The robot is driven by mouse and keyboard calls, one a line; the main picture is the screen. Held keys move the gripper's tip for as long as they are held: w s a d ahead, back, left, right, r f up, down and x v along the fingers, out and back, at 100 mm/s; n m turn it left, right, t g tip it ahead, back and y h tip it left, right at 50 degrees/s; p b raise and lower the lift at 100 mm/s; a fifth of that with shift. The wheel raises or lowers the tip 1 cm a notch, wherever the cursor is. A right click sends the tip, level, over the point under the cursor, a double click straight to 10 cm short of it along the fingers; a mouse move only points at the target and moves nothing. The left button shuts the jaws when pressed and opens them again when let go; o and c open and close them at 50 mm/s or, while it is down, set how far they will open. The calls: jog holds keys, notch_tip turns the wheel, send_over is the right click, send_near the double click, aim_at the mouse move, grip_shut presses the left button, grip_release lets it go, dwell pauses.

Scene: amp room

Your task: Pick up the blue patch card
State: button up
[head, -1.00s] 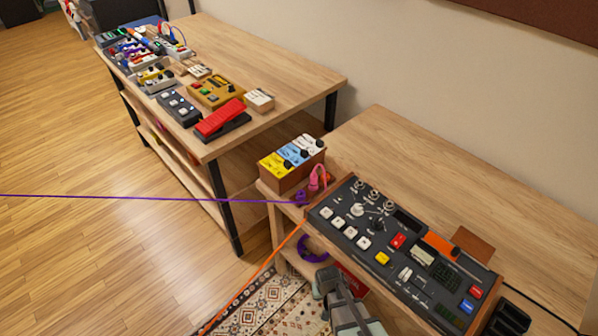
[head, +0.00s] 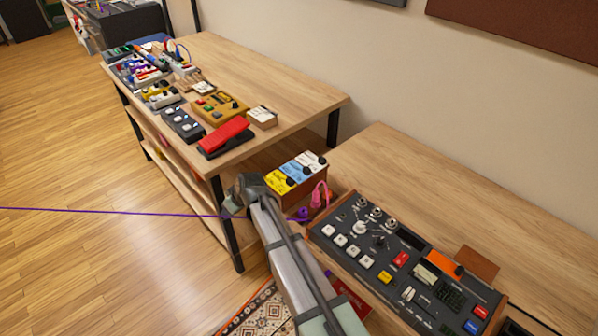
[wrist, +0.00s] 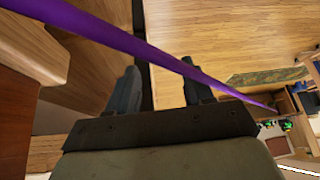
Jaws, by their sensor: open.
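The blue patch card seems to be the blue panel (head: 301,166) between a yellow panel and a white panel on top of a wooden box (head: 285,196). The blue card cannot be made out in the wrist view.
A purple cable (head: 110,210) stretches across the head view, and it crosses close over the fingers in the wrist view (wrist: 130,42). A dark mixer (head: 400,260) stands right of the box. Several pedals fill the left table (head: 285,75). A pink plug (head: 318,195) stands beside the box.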

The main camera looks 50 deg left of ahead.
jog(key=s+a+r+n+g, duration=0.1)
jog(key=a+r, duration=0.2)
jog(key=r, duration=0.3)
jog(key=s+a+r+n+y, duration=0.1)
jog(key=a+r, duration=0.2)
jog(key=r, duration=0.3)
jog(key=s+a+r+n+g, duration=0.1)
jog(key=a+r, duration=0.2)
jog(key=r, duration=0.3)
notch_tip(320, 180, up, 7)
jog(key=m+t+h, duration=0.3)
jog(key=m+h, duration=0.2)
jog(key=h, duration=0.2)
send_over(296, 169)
jog(key=w+d, duration=0.1)
jog(key=d, duration=0.2)
notch_tip(296, 169, down, 13)
jog(key=shift+r, duration=0.1)
grip_shut()
